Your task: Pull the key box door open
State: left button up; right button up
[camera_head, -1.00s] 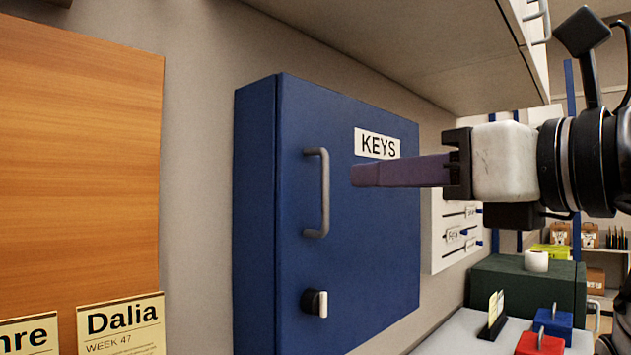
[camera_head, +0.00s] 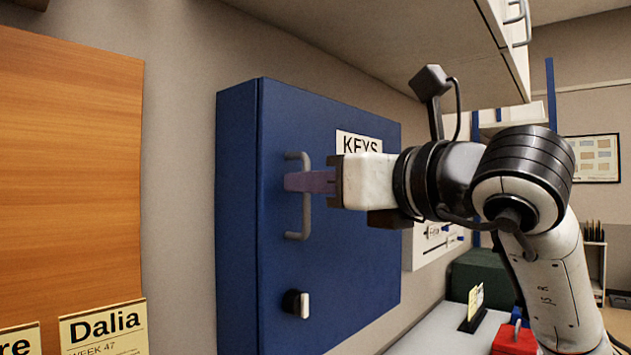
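The key box (camera_head: 237,215) is a blue wall cabinet. Its blue door (camera_head: 350,270) is shut and carries a white KEYS label (camera_head: 358,141), partly covered by my gripper. A grey vertical bar handle (camera_head: 305,223) stands near the door's left edge, with a black and silver knob (camera_head: 297,303) below it. My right gripper (camera_head: 292,181) comes in from the right, with its purple fingers across the middle of the handle. The fingers overlap in this view, so I cannot tell whether they grip the bar. My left gripper is out of view.
A wooden board (camera_head: 70,180) with name cards (camera_head: 104,329) is at the left. An overhead cabinet (camera_head: 400,45) juts out above the key box. Below right, a pale counter (camera_head: 440,332) holds a red box (camera_head: 514,341), a small card stand (camera_head: 473,309) and a dark green box (camera_head: 482,275).

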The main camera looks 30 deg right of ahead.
grip_shut()
dwell(1.2)
